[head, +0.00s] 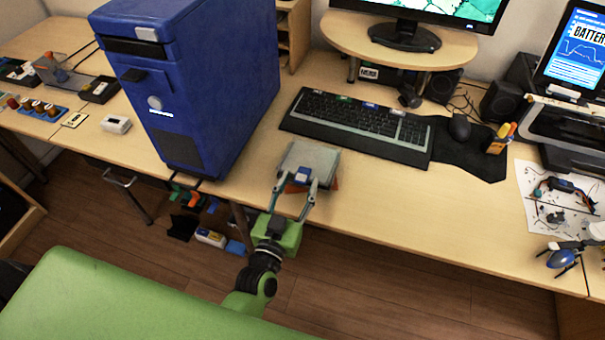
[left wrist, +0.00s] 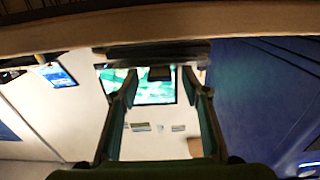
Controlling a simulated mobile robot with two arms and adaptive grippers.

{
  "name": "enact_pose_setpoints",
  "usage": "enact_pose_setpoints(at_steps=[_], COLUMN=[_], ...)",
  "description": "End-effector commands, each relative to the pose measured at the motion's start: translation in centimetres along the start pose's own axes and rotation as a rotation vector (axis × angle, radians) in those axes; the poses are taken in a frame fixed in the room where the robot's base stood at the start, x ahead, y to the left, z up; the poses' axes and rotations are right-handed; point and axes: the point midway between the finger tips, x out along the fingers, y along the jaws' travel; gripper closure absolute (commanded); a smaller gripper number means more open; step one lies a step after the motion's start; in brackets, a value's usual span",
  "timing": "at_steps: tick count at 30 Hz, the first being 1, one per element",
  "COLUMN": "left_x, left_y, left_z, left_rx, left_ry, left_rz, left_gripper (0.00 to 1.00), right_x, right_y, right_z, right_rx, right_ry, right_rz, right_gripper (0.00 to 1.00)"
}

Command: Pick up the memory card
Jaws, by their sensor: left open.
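A small blue square piece with a pale edge, which looks like the memory card (head: 302,174), lies at the near side of a grey flat-topped block (head: 312,157) by the desk's front edge. My left gripper (head: 295,188) is open, with its two fingers reaching in from the front on either side of the blue piece. I cannot tell whether they touch it. In the left wrist view my open fingers (left wrist: 157,80) frame a dark flat shape (left wrist: 150,55) edge-on; the card cannot be made out there. My right gripper is not in view.
A blue computer tower (head: 215,85) stands close to the left of my gripper. A keyboard (head: 357,125) lies behind the grey block, with a mouse (head: 459,127) to its right. The desk (head: 420,205) is clear to the right of the block.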

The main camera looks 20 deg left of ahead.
Motion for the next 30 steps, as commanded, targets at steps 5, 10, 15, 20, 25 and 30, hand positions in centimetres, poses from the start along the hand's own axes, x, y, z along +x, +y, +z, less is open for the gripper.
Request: enact_pose_setpoints(at_steps=[5,10,15,20,25,30], left_x=[0.0,-0.1,-0.1,-0.1,-0.1,-2.1], left_y=[0.0,0.0,0.0,0.0,0.0,-1.0], left_z=[0.0,0.0,0.0,-0.4,-2.4,-5.7], left_rx=[0.0,0.0,0.0,-0.001,-0.001,0.001], left_ry=[0.0,0.0,0.0,0.0,0.003,0.0], left_rz=[0.0,0.0,0.0,0.0,-0.002,-0.001], left_gripper=[0.78,0.85,0.85,0.85,0.85,0.85], right_x=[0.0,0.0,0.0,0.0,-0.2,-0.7], right_y=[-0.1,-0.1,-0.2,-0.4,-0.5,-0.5], right_z=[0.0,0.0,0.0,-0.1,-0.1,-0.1], right_rx=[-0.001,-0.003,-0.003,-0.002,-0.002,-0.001], right_ry=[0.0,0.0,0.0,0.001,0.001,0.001], right_rz=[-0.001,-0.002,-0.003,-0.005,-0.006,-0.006], right_gripper=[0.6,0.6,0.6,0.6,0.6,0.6])
